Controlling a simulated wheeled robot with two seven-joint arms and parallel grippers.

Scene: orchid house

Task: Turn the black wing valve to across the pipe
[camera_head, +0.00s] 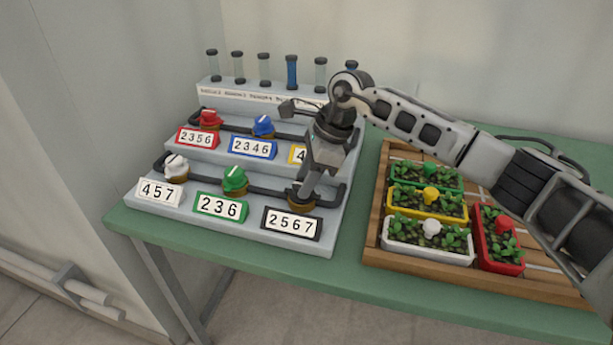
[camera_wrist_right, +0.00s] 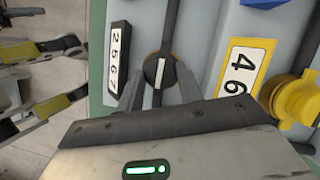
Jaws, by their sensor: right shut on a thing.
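The black wing valve (camera_wrist_right: 160,70) sits on the lower pipe behind the black-framed 2567 label. In the wrist view its white stripe runs roughly in line with the pipe (camera_wrist_right: 171,22). My right gripper (camera_wrist_right: 160,88) is shut on the wing, with one finger on each side of it. In the head view the right gripper (camera_head: 306,188) reaches down from above and hides most of the black valve; only its brass-coloured base (camera_head: 301,201) shows. My left gripper is not in view in the head view.
Green (camera_head: 234,180), white (camera_head: 176,166), red (camera_head: 209,120) and blue (camera_head: 263,126) valves stand on the stepped board. A yellow valve (camera_wrist_right: 295,100) is close beside the gripper. Sight tubes (camera_head: 291,72) line the back. A wooden tray (camera_head: 375,225) of planters stands at right under my arm.

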